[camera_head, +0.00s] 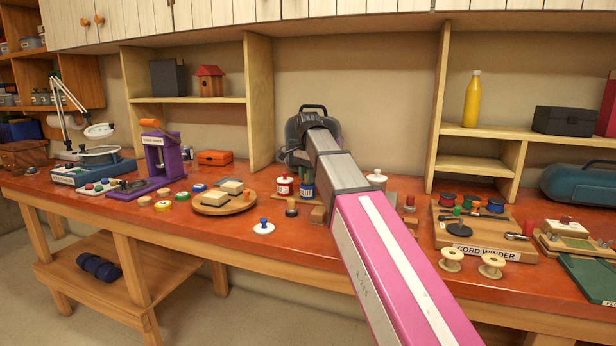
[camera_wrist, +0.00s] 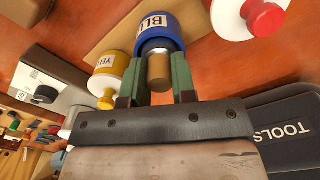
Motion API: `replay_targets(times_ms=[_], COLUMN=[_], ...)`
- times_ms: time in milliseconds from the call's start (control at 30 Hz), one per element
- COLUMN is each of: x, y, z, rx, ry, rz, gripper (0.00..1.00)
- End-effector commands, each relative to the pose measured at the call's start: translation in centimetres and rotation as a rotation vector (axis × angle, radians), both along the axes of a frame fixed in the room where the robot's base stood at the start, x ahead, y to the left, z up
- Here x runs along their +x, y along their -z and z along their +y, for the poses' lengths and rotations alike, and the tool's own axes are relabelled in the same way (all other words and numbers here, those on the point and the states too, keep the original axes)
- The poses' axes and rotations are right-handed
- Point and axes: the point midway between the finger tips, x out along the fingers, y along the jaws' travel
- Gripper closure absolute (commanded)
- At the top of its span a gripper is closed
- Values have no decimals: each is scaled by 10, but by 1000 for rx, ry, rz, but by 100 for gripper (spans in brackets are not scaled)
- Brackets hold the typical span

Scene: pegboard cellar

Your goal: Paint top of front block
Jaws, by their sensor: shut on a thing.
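The blue jar also shows in the head view (camera_head: 307,188), where my arm hides the fingers. The front block (camera_head: 215,199) and back block (camera_head: 232,187) sit on a round wooden board (camera_head: 246,205), left of the jar. Both have pale cream tops. A white lid with a blue knob (camera_head: 264,227) lies on the bench in front.
A red jar (camera_head: 284,185) stands left of the blue one. A yellow jar (camera_wrist: 108,80) stands close beside my fingers. A small wooden piece with a dark top (camera_head: 291,208) is near the board. A purple press (camera_head: 163,158) stands farther left, and a cord winder board (camera_head: 486,249) is right.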

Motion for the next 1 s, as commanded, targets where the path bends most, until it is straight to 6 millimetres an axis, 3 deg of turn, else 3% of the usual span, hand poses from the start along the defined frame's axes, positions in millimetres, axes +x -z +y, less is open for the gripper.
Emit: replay_targets(times_ms=[267,1000], x=[0,0], y=[-6,-58], z=[0,0], rx=[-1,0], ry=[0,0], rz=[1,0], gripper=[94,94])
